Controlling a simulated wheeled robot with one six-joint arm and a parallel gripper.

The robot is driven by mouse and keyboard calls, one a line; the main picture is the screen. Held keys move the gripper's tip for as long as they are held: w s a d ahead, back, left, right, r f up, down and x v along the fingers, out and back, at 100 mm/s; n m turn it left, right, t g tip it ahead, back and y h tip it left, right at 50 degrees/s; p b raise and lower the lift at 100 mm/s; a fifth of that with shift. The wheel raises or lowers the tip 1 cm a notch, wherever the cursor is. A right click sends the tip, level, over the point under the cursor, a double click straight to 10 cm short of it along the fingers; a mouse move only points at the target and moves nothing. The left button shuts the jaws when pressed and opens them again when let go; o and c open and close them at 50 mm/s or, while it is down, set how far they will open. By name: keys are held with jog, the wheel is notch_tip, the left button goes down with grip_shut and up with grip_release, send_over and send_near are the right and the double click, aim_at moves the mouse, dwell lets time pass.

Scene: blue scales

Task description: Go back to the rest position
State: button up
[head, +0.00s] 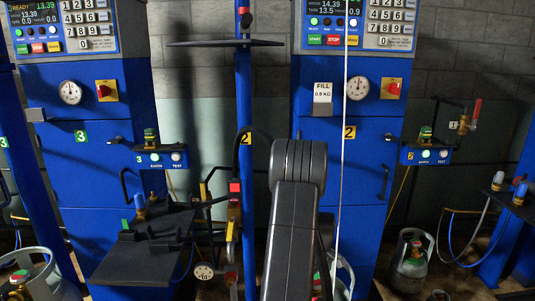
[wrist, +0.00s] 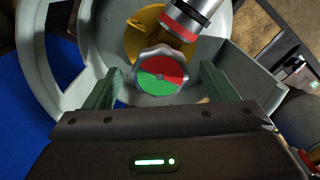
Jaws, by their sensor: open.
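In the wrist view my gripper (wrist: 161,71) is open, with its two green fingers apart on either side of a round valve knob. The knob (wrist: 158,84) has a silver scalloped rim and a red and green face. It sits on a brass valve inside the pale grey collar (wrist: 240,75) of a gas cylinder. I see no clear contact between the fingers and the knob. A hose connector (wrist: 190,17) with a red ring joins the valve at the top. In the head view my dark arm stands in the centre, and my gripper is hidden behind it.
Blue scale cabinets stand left (head: 95,165) and centre right (head: 375,170), with a blue post (head: 244,100) between them. A dark shelf (head: 120,265) juts out at left. Grey cylinders stand at lower left (head: 62,285) and right (head: 410,268). Hoses hang around the post.

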jog(key=n+b, duration=0.1)
jog(key=n, duration=0.3)
jog(key=shift+r, duration=0.1)
dwell(0.6)
